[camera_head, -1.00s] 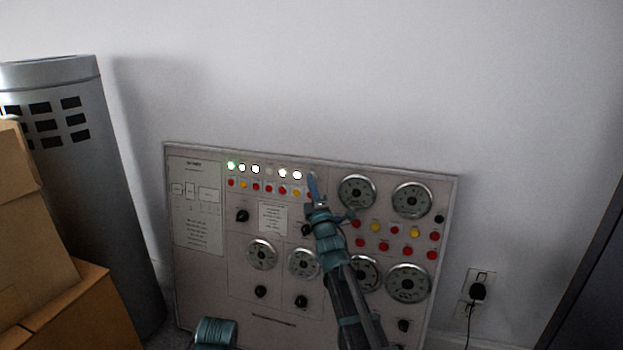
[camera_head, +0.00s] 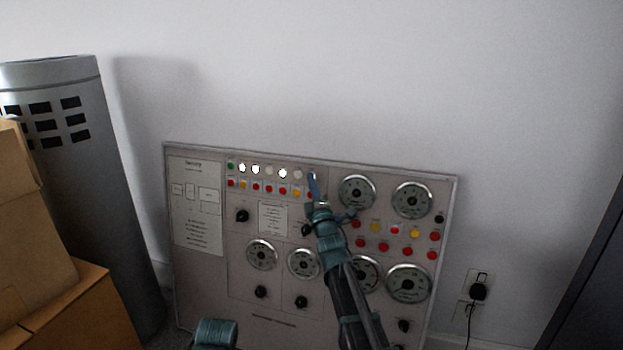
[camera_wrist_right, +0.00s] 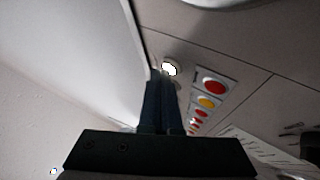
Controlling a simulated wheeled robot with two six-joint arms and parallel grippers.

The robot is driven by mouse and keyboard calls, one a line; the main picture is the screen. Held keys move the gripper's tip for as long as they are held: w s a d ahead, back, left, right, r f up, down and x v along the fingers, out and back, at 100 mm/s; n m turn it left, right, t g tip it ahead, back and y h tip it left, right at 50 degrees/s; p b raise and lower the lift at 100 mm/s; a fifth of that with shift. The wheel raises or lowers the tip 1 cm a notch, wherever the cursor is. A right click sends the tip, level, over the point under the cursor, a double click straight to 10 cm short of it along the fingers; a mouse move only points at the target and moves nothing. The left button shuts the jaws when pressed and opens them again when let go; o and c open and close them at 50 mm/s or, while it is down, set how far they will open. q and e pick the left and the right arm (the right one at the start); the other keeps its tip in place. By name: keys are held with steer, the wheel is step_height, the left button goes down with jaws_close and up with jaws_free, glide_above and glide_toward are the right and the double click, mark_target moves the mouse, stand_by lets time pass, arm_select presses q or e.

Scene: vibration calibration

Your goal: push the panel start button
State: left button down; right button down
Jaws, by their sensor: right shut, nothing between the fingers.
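The grey control panel (camera_head: 248,322) leans at the wall in the head view. It has a top row of round lamps, some lit white (camera_head: 255,169), and a row of red and yellow buttons (camera_head: 269,189) below. No readable label marks the start button. My right gripper (camera_head: 313,178) is shut and empty, its tips over the right end of the lamp row. In the right wrist view its fingers (camera_wrist_right: 163,85) point at a lit white lamp (camera_wrist_right: 169,69), with a red button (camera_wrist_right: 214,84) to the right. I cannot tell if they touch the panel. My left gripper is out of view.
Dial gauges (camera_head: 357,192) and black knobs (camera_head: 242,215) cover much of the panel. Cardboard boxes (camera_head: 75,310) and a grey cylinder (camera_head: 110,180) stand at the left. A wall socket with a black plug (camera_head: 478,291) is at the right. The wall above is bare.

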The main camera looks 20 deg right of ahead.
stand_by(0.5)
steer(key=shift+s+a+r, duration=0.15)
steer(key=shift+s+a, duration=0.2)
steer(key=shift+s, duration=0.2)
steer(key=s+a, duration=0.1)
steer(key=s+a+p, duration=0.1)
steer(key=s+r, duration=0.1)
steer(key=s, duration=0.1)
steer(key=shift+a, duration=0.4)
stand_by(0.5)
